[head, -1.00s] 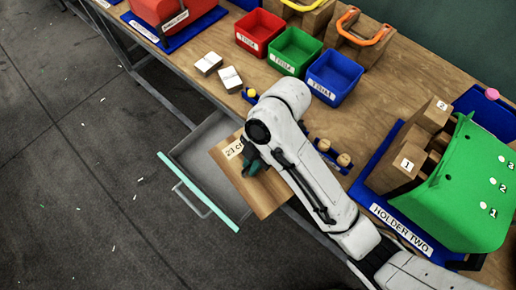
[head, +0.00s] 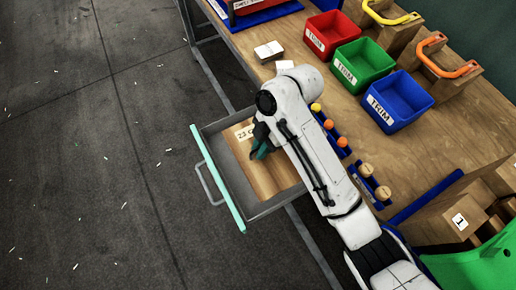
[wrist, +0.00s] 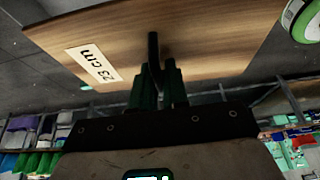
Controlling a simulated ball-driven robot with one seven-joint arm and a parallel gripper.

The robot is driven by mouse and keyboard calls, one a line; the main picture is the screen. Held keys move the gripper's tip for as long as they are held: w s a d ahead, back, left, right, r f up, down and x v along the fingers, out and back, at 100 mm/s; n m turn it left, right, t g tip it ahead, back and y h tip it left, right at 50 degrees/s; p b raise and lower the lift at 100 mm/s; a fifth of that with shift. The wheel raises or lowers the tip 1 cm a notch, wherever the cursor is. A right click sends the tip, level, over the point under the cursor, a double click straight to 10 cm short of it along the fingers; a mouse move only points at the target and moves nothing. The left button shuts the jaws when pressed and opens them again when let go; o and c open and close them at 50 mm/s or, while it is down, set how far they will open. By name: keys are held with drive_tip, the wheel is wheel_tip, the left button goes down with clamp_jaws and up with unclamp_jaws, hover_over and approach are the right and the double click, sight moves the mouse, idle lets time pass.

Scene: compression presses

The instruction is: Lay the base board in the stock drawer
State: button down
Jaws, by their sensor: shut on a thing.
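The base board (head: 283,174) is a flat wooden plate with a white label reading "23 cm" in the wrist view. In the head view it lies level within the outline of the open stock drawer (head: 264,207), a grey tray with a mint-green front edge. Whether the board touches the drawer floor I cannot tell. My gripper (head: 260,148) is over the board and shut on it. In the wrist view my gripper (wrist: 160,75) is closed on a dark upright part at the board, which also shows there (wrist: 215,45). My arm hides the board's right side.
Red (head: 322,36), green (head: 362,64) and blue (head: 398,101) TRIM bins stand on the wooden bench (head: 445,135). White blocks (head: 268,51) and a blue rack with round knobs (head: 367,170) lie near the bench edge.

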drive_tip(key=w+f, duration=0.2)
drive_tip(key=w+a+f, duration=0.1)
drive_tip(key=f, duration=0.1)
drive_tip(key=shift+w+a+f, duration=0.15)
drive_tip(key=shift+w+f, duration=0.1)
drive_tip(key=shift+w, duration=0.1)
wheel_tip(320, 180, down, 3)
drive_tip(key=shift+r+p, duration=0.1)
drive_tip(key=shift+p, duration=0.2)
drive_tip(key=shift+s+f, duration=0.1)
drive_tip(key=shift+f, duration=0.1)
drive_tip(key=shift+f+b, duration=0.35)
drive_tip(key=shift+b, duration=0.05)
drive_tip(key=shift+f, duration=0.1)
drive_tip(key=c, duration=1.1)
unclamp_jaws()
drive_tip(key=shift+s+f, duration=0.1)
drive_tip(key=shift+s, duration=0.05)
drive_tip(key=v, duration=1.3)
drive_tip(key=shift+a+r+b, duration=0.15)
drive_tip(key=shift+r+b, duration=0.1)
drive_tip(key=shift+b, duration=0.05)
